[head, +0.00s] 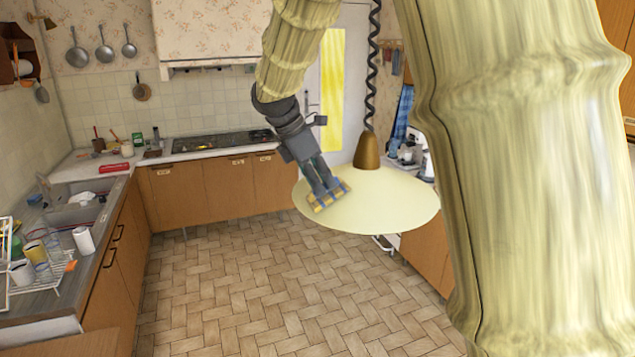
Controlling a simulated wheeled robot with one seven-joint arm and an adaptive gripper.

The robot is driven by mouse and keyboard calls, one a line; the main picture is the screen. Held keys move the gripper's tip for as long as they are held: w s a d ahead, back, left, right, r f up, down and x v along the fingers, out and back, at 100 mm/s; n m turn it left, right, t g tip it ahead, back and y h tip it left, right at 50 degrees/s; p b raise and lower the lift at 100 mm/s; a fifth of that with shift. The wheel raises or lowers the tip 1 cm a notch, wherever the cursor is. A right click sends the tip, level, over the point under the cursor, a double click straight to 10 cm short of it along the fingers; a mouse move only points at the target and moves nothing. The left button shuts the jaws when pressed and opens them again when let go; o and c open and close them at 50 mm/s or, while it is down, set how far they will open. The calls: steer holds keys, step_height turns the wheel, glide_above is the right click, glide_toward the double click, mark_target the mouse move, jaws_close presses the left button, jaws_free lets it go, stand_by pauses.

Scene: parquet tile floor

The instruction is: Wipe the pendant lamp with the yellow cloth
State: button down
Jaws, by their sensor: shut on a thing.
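The pendant lamp (385,209) hangs in the middle of the head view. It has a wide cream shade, a brown cap and a dark coiled cord going up. My gripper (325,189) points down at the left part of the shade's upper side. It is shut on the yellow cloth (333,197), which shows blue-grey marks. The cloth appears to lie against the shade, though I cannot tell the exact contact. The fingertips are partly hidden by the cloth.
A counter with a sink (72,216) and a dish rack (42,270) runs along the left. A cooktop (222,141) is at the back. A yellow-paned door (333,85) stands behind the lamp. The parquet floor (270,290) below is clear.

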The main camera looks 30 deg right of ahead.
steer(key=shift+a+f, duration=0.15)
steer(key=shift+w+a+f, duration=0.15)
steer(key=shift+a+f, duration=0.1)
steer(key=shift+a, duration=0.3)
steer(key=shift+w+a+f, duration=0.1)
steer(key=shift+a+f, duration=0.1)
steer(key=shift+a, duration=0.3)
steer(key=shift+d+r, duration=0.1)
steer(key=shift+s+d+r, duration=0.15)
steer(key=shift+d+r, duration=0.1)
steer(key=shift+d, duration=0.3)
steer(key=shift+s+d+r, duration=0.1)
steer(key=shift+d+r, duration=0.15)
steer(key=shift+d, duration=0.3)
steer(key=shift+a+f, duration=0.15)
steer(key=shift+w+a+f, duration=0.15)
steer(key=shift+a+f, duration=0.1)
steer(key=shift+a, duration=0.3)
steer(key=shift+w+a+f, duration=0.1)
steer(key=shift+a+f, duration=0.1)
steer(key=shift+a, duration=0.3)
steer(key=shift+s+d+r, duration=0.15)
steer(key=shift+d+r, duration=0.15)
steer(key=shift+d, duration=0.3)
steer(key=shift+s+d+r, duration=0.1)
steer(key=shift+d+r, duration=0.15)
steer(key=shift+d, duration=0.35)
steer(key=shift+a, duration=0.1)
